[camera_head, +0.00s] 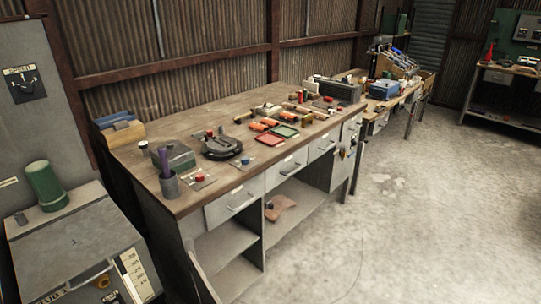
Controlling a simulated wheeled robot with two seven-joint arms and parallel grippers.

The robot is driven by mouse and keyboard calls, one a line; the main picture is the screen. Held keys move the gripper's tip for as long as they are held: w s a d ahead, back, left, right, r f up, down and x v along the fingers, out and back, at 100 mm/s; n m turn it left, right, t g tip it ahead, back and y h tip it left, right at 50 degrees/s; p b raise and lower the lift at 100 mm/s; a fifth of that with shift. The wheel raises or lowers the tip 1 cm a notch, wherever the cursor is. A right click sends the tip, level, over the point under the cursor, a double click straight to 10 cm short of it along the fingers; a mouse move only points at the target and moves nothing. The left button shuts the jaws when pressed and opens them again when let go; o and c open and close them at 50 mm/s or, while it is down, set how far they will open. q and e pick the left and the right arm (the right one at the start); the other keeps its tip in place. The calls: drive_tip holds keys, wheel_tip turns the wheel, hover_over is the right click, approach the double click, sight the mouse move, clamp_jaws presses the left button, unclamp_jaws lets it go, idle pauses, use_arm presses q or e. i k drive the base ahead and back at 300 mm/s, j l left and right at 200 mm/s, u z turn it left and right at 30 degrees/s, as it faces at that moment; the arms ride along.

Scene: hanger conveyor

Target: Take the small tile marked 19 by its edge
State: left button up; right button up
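I cannot make out a tile marked 19 in the head view; the small items are too tiny for any number to be read. A long wooden-topped workbench (130,158) runs along the corrugated wall. I cannot tell whether either bears a mark. Neither of my grippers is in view.
A grey control cabinet with a green cylinder (45,184) stands at the left. A second bench (505,88) stands far right. The concrete floor (420,200) at right is clear.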

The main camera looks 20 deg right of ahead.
sight(284, 115)
drive_tip(key=l+u, duration=0.2)
drive_tip(key=l, duration=1.8)
drive_tip(key=i, duration=0.05)
